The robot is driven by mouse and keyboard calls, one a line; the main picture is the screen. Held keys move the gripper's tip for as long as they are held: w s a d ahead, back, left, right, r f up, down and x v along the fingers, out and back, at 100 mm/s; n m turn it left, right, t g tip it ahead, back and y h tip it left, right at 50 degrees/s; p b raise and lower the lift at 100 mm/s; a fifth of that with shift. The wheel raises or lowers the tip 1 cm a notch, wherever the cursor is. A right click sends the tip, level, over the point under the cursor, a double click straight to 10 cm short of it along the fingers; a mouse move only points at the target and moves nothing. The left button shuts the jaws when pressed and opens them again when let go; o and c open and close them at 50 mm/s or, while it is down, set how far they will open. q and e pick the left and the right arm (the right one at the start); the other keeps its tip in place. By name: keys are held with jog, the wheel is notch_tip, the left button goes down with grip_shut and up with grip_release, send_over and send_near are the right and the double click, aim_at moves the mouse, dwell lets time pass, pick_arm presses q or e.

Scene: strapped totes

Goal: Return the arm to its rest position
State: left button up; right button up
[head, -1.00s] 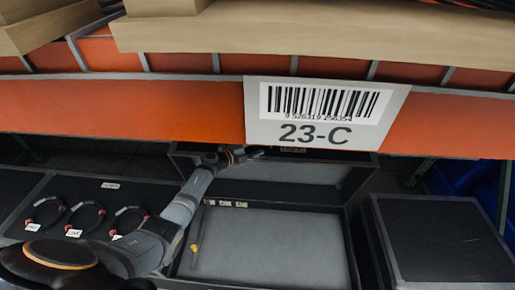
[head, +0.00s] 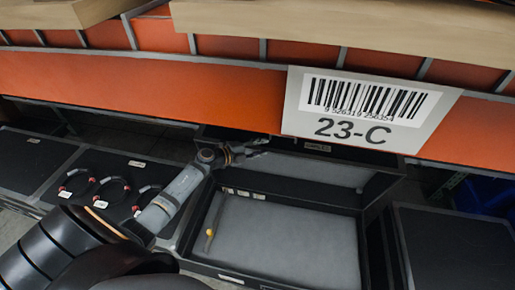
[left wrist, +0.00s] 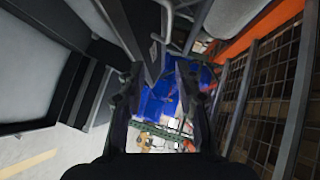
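My left arm comes in from the lower left in the head view. Its gripper (head: 258,148) is by the back left part of an open black tote (head: 362,225) with a grey floor, just under the orange shelf beam. In the left wrist view the two dark fingers of the left gripper (left wrist: 160,70) stand apart with nothing between them. Whether the gripper touches the tote cannot be told. My right gripper is not in view.
An orange beam (head: 130,85) with a 23-C label (head: 365,108) crosses above. Several tagged strap loops (head: 113,191) lie on the dark surface at left. A yellow-and-dark strap (head: 211,228) lies in the tote. A closed black tote (head: 455,245) stands at right.

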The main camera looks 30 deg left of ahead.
pick_arm(q)
jog(key=shift+v, duration=0.75)
jog(key=s+a+f+n+g+y+b, duration=0.1)
jog(key=s+a+f+n+y, duration=0.3)
jog(key=f, duration=0.6)
jog(key=s+f+n+g+y, duration=0.1)
jog(key=s+f+n+y, duration=0.1)
jog(key=s+f+n, duration=0.6)
jog(key=s+a+f+n+y+b, duration=0.1)
jog(key=s+a+f+n+y, duration=0.15)
jog(key=f, duration=0.95)
jog(key=s+d+f+n+g, duration=0.2)
jog(key=s+f, duration=0.4)
jog(key=s, duration=0.5)
jog(key=s+d+f+n+g, duration=0.2)
jog(key=s+d+f+g, duration=0.2)
jog(key=s, duration=0.8)
jog(key=s+d+f+n+g+b, duration=0.1)
jog(key=s+d+f+n+g, duration=0.1)
jog(key=s+f, duration=0.6)
jog(key=s+d+g, duration=0.1)
jog(key=s+g, duration=0.1)
jog(key=s, duration=0.1)
jog(key=shift+s+f+n, duration=0.15)
jog(key=shift+s+n, duration=0.15)
jog(key=shift+n, duration=0.05)
